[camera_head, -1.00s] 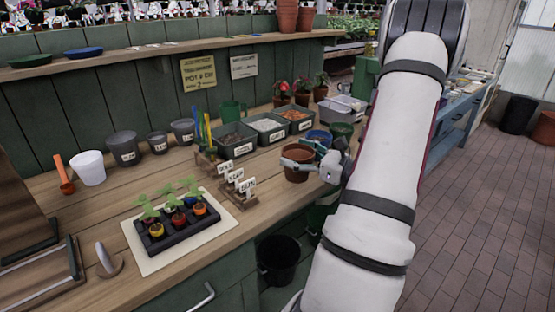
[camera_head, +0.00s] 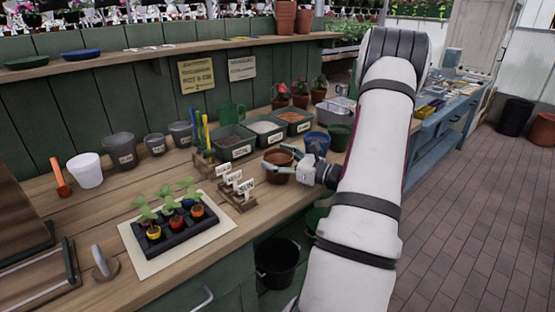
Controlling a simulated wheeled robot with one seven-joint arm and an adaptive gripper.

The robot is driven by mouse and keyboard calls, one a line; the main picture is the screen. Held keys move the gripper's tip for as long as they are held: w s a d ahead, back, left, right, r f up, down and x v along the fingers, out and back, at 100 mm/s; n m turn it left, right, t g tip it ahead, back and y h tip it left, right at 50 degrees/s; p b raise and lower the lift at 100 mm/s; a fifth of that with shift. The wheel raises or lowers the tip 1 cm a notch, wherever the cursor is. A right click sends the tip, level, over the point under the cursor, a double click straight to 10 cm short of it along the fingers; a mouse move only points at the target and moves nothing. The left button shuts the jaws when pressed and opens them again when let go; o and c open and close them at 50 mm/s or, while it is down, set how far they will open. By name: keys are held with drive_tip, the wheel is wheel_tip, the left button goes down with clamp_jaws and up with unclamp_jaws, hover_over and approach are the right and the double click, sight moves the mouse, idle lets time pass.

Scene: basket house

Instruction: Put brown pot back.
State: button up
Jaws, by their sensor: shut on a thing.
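The brown pot (camera_head: 279,169) is an upright terracotta-coloured pot at the front right part of the wooden bench, just right of the small white-labelled stakes. My gripper (camera_head: 284,160) reaches it from the right and is shut on it, with its fingers at the pot's upper part. The pot looks low, at about bench-top level. I cannot tell whether its base touches the bench.
A blue pot (camera_head: 316,143) and a green pot (camera_head: 340,137) stand close behind my gripper. Labelled trays (camera_head: 233,142) stand behind the brown pot. A seedling tray (camera_head: 174,227) lies to the left. A black bucket (camera_head: 278,262) sits below the bench edge.

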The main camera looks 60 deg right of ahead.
drive_tip(key=shift+f, duration=0.1)
drive_tip(key=o, duration=1.2)
drive_tip(key=shift+o, duration=0.2)
drive_tip(key=shift+s, duration=0.15)
drive_tip(key=s, duration=1.1)
drive_tip(key=shift+s+d, duration=0.25)
drive_tip(key=shift+s, duration=0.1)
